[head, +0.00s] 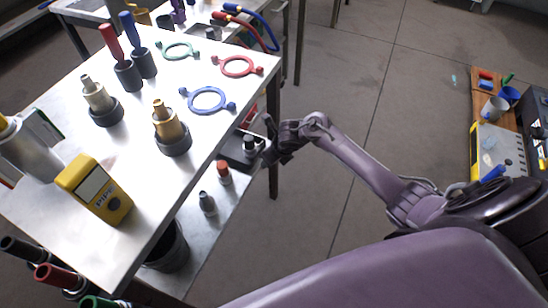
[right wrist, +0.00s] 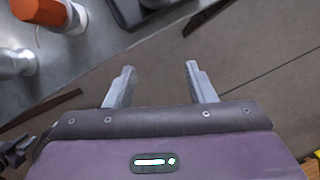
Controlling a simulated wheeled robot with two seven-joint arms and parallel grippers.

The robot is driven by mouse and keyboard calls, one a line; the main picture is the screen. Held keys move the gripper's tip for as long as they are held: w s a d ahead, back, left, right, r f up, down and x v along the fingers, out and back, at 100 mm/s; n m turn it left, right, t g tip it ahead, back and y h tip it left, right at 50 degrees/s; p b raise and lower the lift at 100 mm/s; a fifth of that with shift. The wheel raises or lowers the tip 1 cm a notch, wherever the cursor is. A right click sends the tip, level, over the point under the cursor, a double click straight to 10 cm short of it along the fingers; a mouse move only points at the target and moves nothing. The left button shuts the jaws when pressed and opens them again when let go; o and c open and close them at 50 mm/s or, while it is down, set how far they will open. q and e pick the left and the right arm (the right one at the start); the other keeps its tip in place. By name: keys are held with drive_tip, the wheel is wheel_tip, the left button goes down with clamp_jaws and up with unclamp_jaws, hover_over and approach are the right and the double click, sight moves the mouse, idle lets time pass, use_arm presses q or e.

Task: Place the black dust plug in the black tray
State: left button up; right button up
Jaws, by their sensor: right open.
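My right gripper (head: 271,143) is open and empty at the right edge of the lower metal shelf. Its two fingers also show in the right wrist view (right wrist: 160,68), with only floor between them. The black tray (head: 236,157) lies on that shelf just left of the gripper and holds small dark and pale items. Its dark corner shows at the top of the right wrist view (right wrist: 129,14). A small grey, dark-topped piece (head: 207,203) stands nearer on the shelf; I cannot tell whether it is the black dust plug. My left gripper is out of view.
An orange-topped piece (head: 223,173) stands between the tray and the grey piece. The upper table (head: 195,140) overhangs the shelf on the left, with brass fittings, coloured rings and a yellow meter (head: 93,189). A table leg (head: 273,180) stands close by.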

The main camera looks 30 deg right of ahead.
drive_tip(key=shift+s, duration=0.45)
drive_tip(key=s+a+f+m+g, duration=0.1)
drive_tip(key=s+a+f+m, duration=0.1)
drive_tip(key=s+f+m, duration=0.7)
drive_tip(key=s+a+f+m, duration=0.2)
drive_tip(key=s+f+m, duration=0.5)
drive_tip(key=f+m, duration=0.45)
drive_tip(key=s+f+m+g, duration=0.1)
drive_tip(key=s+f+m, duration=0.3)
drive_tip(key=s+m, duration=0.4)
drive_tip(key=s+f+m+h, duration=0.1)
drive_tip(key=s+f+m, duration=0.4)
drive_tip(key=s, duration=0.9)
drive_tip(key=m, duration=0.3)
drive_tip(key=shift+a+f+g, duration=0.15)
drive_tip(key=shift+g, duration=0.25)
